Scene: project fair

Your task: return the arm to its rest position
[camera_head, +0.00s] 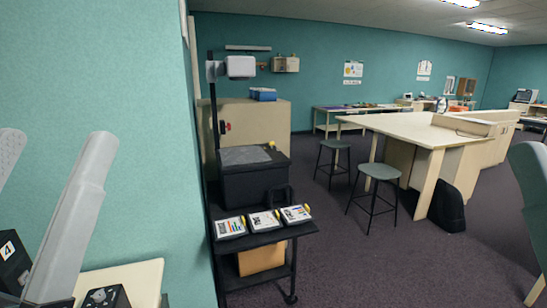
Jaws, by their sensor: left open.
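My left gripper (55,145) is at the lower left of the head view, close to the camera. Its two pale grey fingers point up and stand wide apart, with only the teal wall seen between their tips. The left finger is cut off by the picture's edge. The jaws are open and hold nothing that I can see. Most of the left arm is out of view. My right gripper is not in view.
A beige surface (138,278) lies beside the gripper. A black cart (262,237) bears three cards and a dark box (252,182). Stools (379,172) stand by a pale workbench (410,128). A grey-green curved shape (530,180) fills the right edge. Dark floor is open between.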

